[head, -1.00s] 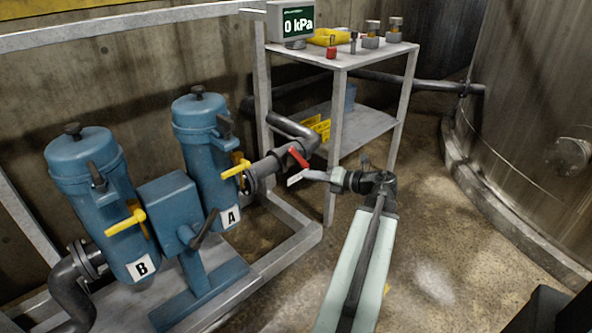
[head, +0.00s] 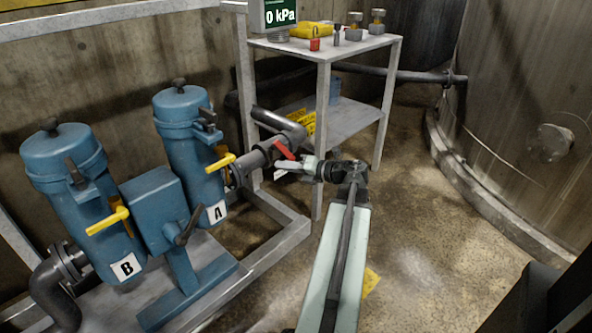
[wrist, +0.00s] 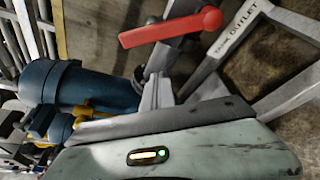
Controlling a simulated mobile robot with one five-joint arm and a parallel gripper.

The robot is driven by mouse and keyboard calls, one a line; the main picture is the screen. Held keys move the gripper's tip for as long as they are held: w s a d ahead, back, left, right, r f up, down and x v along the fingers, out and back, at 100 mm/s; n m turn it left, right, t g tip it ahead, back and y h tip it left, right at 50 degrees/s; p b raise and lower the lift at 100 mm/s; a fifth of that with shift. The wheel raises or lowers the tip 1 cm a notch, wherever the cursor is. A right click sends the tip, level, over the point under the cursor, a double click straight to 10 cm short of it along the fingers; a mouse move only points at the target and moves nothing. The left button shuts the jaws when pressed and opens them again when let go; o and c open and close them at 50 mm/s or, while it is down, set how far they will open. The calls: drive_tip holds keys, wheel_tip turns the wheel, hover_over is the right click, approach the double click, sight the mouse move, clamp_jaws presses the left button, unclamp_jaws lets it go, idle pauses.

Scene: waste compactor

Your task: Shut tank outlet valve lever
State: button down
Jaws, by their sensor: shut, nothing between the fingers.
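The red tank outlet valve lever (head: 285,150) sits on the dark pipe beside filter A. In the wrist view the lever (wrist: 165,30) crosses the top, its rounded hub at the right end and its arm reaching left. A white tag reading OUTLET (wrist: 237,28) is to its right. My gripper (head: 301,166) is shut and empty, just right of and below the lever in the head view. In the wrist view my fingers (wrist: 156,92) point up toward the lever. I cannot tell whether they touch it.
Blue filters A (head: 188,140) and B (head: 75,190) with yellow levers stand on the left. A grey shelf (head: 345,48) with a 0 kPa display (head: 280,16) is behind. A large tank (head: 530,110) is at right. Floor between is open.

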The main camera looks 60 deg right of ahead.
sight(284, 154)
drive_tip(key=w+d+r+p, duration=0.2)
drive_tip(key=d, duration=0.1)
drive_tip(key=shift+w, duration=0.1)
drive_tip(key=shift+f, duration=0.1)
drive_tip(key=shift+w+a, duration=0.1)
drive_tip(key=shift+a, duration=0.05)
